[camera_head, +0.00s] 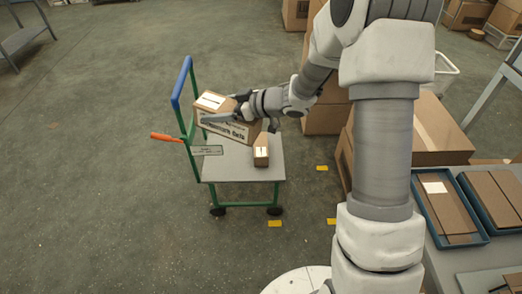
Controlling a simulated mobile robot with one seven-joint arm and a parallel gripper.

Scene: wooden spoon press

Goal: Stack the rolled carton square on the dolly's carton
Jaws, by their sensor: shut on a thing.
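A brown carton (220,128) with dark print on its side and a white label on top is in my gripper (240,112). It is tilted, its right end lower than its left, over the left back of the dolly's deck. My gripper is shut on it from the right; its fingers cover part of the carton. The dolly (235,172) has a grey deck, a green frame and a blue handle. A smaller carton (261,157) with a white label stands upright on the deck's right side. Whether the held carton touches the deck or handle frame is unclear.
An orange lever (167,138) sticks out left of the dolly. Large cartons (437,130) stand to the right, behind my arm. Blue trays (466,232) with flat cartons lie on a table at right.

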